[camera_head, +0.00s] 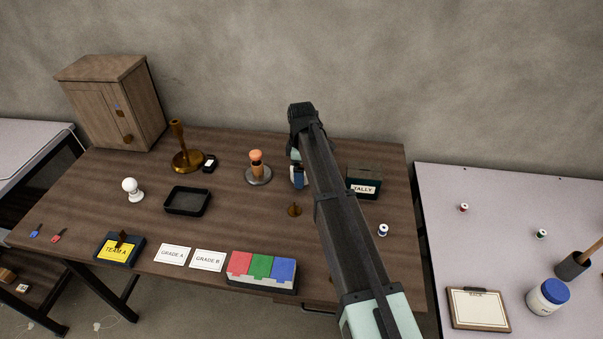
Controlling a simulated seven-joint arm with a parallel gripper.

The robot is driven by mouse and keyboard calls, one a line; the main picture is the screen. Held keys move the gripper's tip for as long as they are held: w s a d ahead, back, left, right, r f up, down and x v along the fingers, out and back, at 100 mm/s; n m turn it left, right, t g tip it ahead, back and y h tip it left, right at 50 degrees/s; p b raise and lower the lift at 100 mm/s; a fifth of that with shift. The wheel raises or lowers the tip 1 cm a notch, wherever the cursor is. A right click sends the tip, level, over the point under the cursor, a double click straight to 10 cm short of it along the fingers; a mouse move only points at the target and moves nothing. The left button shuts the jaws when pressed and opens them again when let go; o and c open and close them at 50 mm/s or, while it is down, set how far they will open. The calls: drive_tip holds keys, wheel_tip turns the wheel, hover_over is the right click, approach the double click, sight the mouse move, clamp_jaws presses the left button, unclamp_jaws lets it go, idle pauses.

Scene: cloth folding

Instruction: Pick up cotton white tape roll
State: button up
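I cannot pick out the cotton white tape roll with certainty. A small white roll with a blue centre (383,230) stands on the brown table, right of my arm. Two similar small white pieces, one with red (463,208) and one with green (541,233), stand on the pale table at right. My arm reaches up from the bottom right across the brown table and bends at its far end. A small part below that bend (297,178) may belong to my gripper. Its fingers are hidden, and nothing visible shows it touching any roll.
The brown table (225,228) also holds a tally box (364,183), a wooden stamp (257,168), a black tray (187,201), a brass stand (186,158), a coloured block box (262,270) and grade cards (172,255).

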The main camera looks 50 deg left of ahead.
drive_tip(key=shift+c, duration=0.5)
drive_tip(key=c, duration=0.9)
drive_tip(key=shift+r, duration=0.15)
